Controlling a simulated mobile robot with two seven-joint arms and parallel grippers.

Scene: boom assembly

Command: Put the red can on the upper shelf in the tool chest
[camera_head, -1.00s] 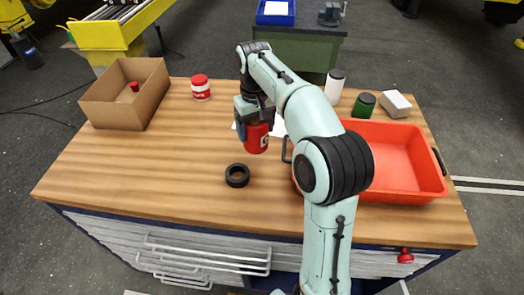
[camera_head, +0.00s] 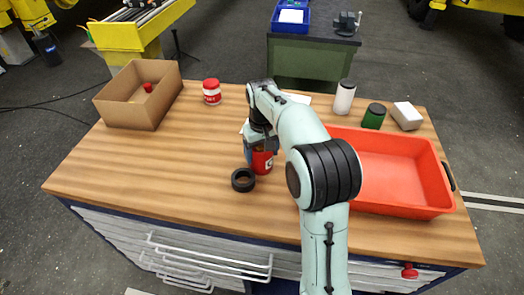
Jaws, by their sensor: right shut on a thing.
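A red can (camera_head: 264,164) is in my right gripper (camera_head: 260,147), which is shut on it near the middle of the wooden top. The gripper and arm cover its upper part. I cannot tell whether its base touches the wood. A wooden-topped chest (camera_head: 140,172) fills the foreground, with pale drawer fronts and white handles (camera_head: 210,262) below its front edge. No open shelf shows from this angle. My left gripper is not in view.
A black ring (camera_head: 243,180) lies just left of the held can. A red-and-white can (camera_head: 212,92) and a cardboard box (camera_head: 130,112) stand at back left. An orange tray (camera_head: 400,208), white bottle (camera_head: 344,97), green jar (camera_head: 374,116) and white block (camera_head: 406,115) are right. The front left top is clear.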

